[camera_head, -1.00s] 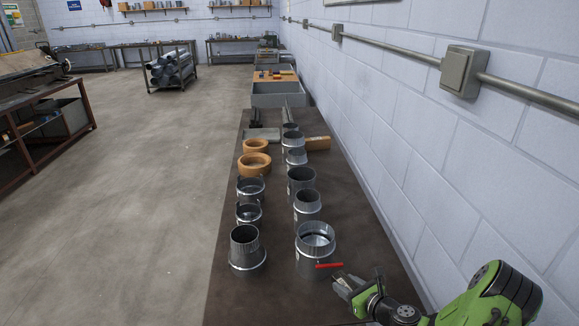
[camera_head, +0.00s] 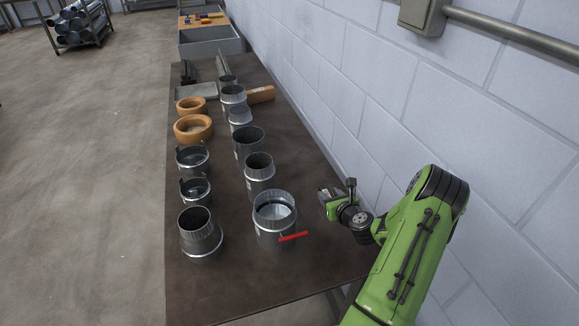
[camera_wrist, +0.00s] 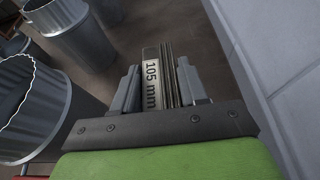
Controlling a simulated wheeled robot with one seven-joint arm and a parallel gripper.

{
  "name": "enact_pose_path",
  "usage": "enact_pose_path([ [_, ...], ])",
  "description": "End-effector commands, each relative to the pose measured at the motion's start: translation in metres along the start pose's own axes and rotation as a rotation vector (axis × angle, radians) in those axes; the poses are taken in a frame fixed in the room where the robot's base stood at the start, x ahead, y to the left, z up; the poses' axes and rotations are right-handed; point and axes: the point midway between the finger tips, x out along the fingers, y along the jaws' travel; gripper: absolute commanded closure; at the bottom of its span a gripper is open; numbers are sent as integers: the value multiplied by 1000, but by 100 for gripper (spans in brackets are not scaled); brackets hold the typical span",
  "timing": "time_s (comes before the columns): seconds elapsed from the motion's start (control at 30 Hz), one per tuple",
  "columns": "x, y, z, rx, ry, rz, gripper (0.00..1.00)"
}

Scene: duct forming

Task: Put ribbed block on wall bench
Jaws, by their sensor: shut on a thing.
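My gripper (camera_head: 328,197) is over the right edge of the dark bench (camera_head: 225,278), close to the wall. In the wrist view my gripper (camera_wrist: 160,88) is shut on the ribbed block (camera_wrist: 152,78), a grey piece with ridges along one side and a "105 mm" label. The block sits between both fingers, with the bench top beyond it. In the head view the block is too small to make out clearly. I cannot tell whether it touches the bench.
Several metal duct collars stand in two rows on the bench, including one with a red handle (camera_head: 293,237) left of my gripper. Orange rings (camera_head: 193,128) stand farther back. The block wall (camera_head: 420,110) is close on the right. The bench's front part is clear.

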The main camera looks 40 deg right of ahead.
Motion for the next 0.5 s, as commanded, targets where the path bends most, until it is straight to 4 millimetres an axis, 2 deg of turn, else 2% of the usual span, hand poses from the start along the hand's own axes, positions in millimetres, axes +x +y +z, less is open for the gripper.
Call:
enact_pose_path([
  [0.2, 19, 1, -44, 3, 0, 2, 100],
  [0.5, 36, 1, -87, 2, -1, 1, 100],
])
